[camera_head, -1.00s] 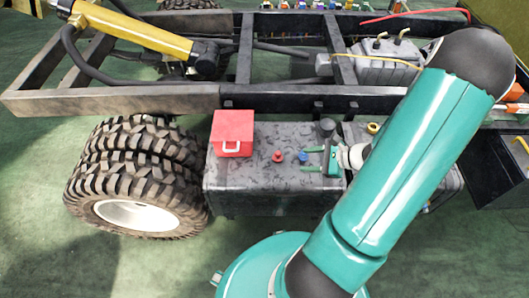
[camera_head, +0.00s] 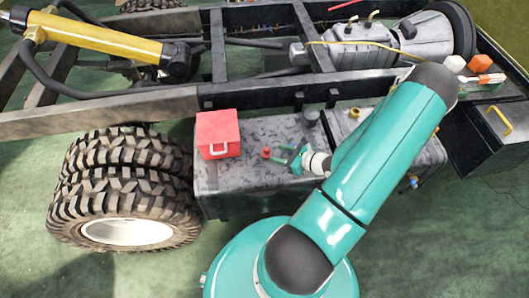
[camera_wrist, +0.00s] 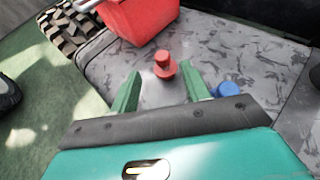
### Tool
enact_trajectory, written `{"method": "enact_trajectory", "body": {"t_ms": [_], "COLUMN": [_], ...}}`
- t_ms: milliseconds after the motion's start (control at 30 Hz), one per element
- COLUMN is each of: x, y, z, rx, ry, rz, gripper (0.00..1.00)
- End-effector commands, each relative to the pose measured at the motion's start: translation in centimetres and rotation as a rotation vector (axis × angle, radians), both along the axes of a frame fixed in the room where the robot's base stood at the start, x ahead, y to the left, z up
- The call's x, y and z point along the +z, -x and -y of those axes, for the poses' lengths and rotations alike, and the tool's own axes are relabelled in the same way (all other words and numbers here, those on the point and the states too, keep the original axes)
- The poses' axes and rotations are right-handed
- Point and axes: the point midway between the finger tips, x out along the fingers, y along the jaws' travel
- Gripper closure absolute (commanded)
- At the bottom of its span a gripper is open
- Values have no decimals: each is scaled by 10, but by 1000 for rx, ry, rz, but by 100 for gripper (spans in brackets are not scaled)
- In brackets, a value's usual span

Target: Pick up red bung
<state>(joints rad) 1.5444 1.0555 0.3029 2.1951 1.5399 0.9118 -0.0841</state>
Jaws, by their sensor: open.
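The red bung (camera_head: 266,153) stands upright on the dark grey scuffed tank top, just right of the red box. It also shows in the wrist view (camera_wrist: 164,66), just beyond my fingertips and between their lines, nearer the right one. My gripper (camera_head: 288,158) is open and empty, with its green fingers pointing left toward the bung. In the wrist view my gripper (camera_wrist: 160,84) has its two fingers spread apart. A blue bung (camera_wrist: 228,90) stands just right of the right finger; in the head view my gripper seems to hide it.
The red box (camera_head: 218,134) with a white handle stands close behind and left of the bung. The tank top (camera_head: 240,180) is clear toward its front edge. The chassis rail (camera_head: 120,112) runs behind, and large tyres (camera_head: 125,190) stand to the left.

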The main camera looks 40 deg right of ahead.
Motion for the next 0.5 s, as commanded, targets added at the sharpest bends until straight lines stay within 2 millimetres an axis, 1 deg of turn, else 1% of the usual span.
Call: {"method": "enact_trajectory", "body": {"t_ms": [33,267,500], "x": [-3,-8,-18], "y": [-6,-23,-59], "z": [-2,-6,-13], "rx": [0,4,5], "ry": [-2,1,-2], "rz": [-1,0,0], "gripper": [53,53,53]}}
